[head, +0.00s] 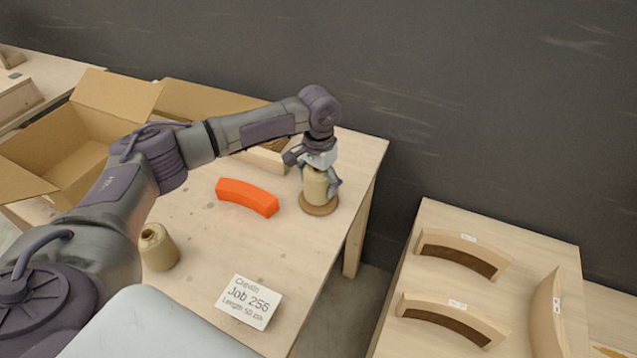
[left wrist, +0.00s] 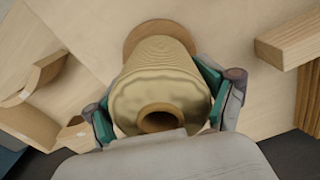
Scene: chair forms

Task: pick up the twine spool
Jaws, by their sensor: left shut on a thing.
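A tan twine spool (head: 315,187) stands near the right end of the wooden table (head: 205,235), over a round brown disc (head: 319,207). My left gripper (head: 320,180) comes down from above and is shut on this spool. In the left wrist view the spool (left wrist: 160,85) sits between the two fingers of the left gripper (left wrist: 160,110), its hollow core facing the camera. I cannot tell whether the spool touches the disc. A second spool (head: 158,248) stands at the table's front left, apart from the gripper. My right gripper is not in view.
An orange curved block (head: 247,197) lies mid-table. A card reading Job 256 (head: 249,302) lies near the front edge. An open cardboard box (head: 50,150) is at the back left. Another table at the right holds curved wooden pieces (head: 463,255). A dark wall is behind.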

